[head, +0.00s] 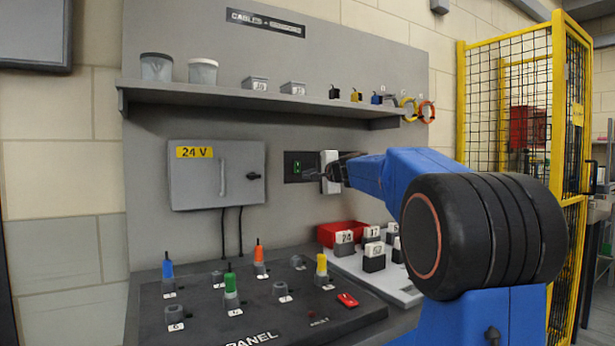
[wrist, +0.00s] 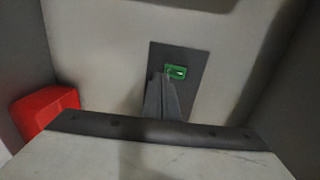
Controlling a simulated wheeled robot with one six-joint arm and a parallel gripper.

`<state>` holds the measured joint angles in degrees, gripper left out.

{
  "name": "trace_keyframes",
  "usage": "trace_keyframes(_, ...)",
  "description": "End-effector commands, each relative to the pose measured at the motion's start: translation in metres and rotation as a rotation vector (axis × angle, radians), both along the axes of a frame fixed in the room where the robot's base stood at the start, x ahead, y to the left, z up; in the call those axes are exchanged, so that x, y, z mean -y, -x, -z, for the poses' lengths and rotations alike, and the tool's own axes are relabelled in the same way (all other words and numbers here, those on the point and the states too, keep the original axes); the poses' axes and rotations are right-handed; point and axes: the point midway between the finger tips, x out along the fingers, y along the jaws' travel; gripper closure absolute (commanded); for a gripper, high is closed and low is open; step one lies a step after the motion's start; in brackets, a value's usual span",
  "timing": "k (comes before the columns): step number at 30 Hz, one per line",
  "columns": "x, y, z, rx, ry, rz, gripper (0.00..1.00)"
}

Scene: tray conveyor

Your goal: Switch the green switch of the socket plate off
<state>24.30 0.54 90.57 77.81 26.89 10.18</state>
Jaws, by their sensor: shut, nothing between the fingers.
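The socket plate (head: 289,177) is a dark rectangle on the grey back panel, right of the 24 V cabinet. Its green switch (head: 297,167) shows near the plate's left part. In the wrist view the plate (wrist: 196,88) is dark grey and the green switch (wrist: 177,71) carries a small pale mark. I cannot tell its rocker position. My gripper (head: 309,173) is shut and empty, reaching in from the right in front of the plate. In the wrist view its fingertips (wrist: 160,77) overlap the switch's lower left edge. Whether they touch it is unclear.
The 24 V cabinet (head: 217,180) is left of the plate. A shelf (head: 250,95) with jars and small parts runs above. Below are the panel (head: 180,325) with coloured plugs and a red bin (head: 328,235), also in the wrist view (wrist: 42,106).

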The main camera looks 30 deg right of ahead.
Motion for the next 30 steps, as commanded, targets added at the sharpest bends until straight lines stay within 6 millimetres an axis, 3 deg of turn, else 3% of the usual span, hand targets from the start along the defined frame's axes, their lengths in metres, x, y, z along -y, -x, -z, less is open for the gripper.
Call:
trace_keyframes(16,0.004,0.076,0.01,0.0,-0.002,0.002,1.0)
trace_keyframes(30,0.004,0.086,0.012,0.0,-0.001,0.0,1.0)
